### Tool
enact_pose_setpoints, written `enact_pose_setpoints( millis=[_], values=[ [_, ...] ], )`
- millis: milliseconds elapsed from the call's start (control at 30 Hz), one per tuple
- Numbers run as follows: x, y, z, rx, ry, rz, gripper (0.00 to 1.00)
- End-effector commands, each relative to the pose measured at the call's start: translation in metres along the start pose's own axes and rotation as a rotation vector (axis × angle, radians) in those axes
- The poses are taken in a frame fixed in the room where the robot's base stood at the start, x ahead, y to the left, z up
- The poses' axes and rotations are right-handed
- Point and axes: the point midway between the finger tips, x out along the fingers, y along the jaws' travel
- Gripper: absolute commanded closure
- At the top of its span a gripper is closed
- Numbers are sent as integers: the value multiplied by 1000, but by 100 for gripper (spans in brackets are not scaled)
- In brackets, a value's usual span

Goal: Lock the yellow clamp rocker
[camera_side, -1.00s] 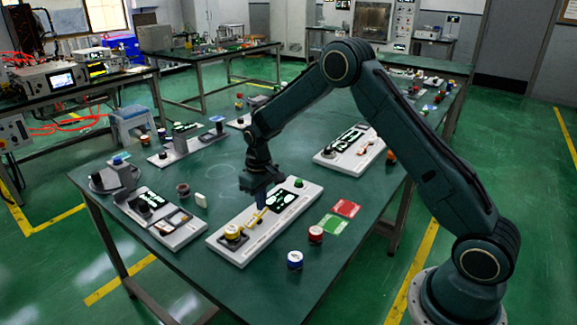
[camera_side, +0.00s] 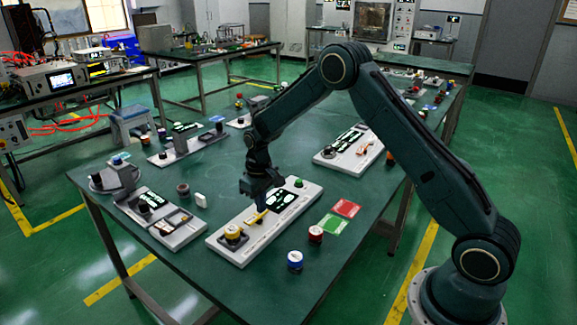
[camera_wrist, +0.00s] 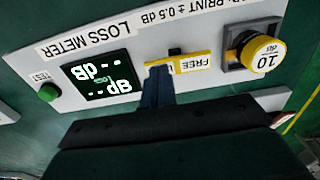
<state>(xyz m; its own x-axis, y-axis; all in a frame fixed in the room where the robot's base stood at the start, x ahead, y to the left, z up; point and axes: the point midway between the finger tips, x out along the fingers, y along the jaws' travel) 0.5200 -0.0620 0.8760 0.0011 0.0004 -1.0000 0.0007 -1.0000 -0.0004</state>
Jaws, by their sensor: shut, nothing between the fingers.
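The yellow clamp rocker (camera_wrist: 178,59) is a thin yellow bar on the pale loss meter panel (camera_wrist: 205,27), beside a label reading "FREE" (camera_wrist: 194,65). In the side view the rocker (camera_side: 257,217) shows as a small yellow strip below my gripper. My gripper (camera_wrist: 157,72) is shut and empty, pointing down at the rocker's left end in the wrist view. The fingertips overlap that end; I cannot tell whether they press on it. In the side view my gripper (camera_side: 263,206) is low over the panel's middle. Part of the rocker and label is hidden behind the fingers.
On the same panel are a yellow-capped knob (camera_wrist: 256,54) marked 10 dB, a lit display (camera_wrist: 100,78) and a green TEST button (camera_wrist: 49,92).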

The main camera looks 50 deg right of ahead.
Motion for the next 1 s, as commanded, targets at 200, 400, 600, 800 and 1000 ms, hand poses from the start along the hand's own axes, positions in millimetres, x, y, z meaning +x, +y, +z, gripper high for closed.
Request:
enact_pose_setpoints(
  millis=[200, 400, 600, 800, 1000],
  values=[
    [2, 0, 1, 0, -2, 0, 100],
    [-5, 0, 0, 0, -1, 0, 100],
    [-17, 0, 0, 0, 0, 0, 100],
    [-28, 0, 0, 1, -1, 0, 100],
    [-39, 0, 0, 1, 0, 0, 100]
  ],
)
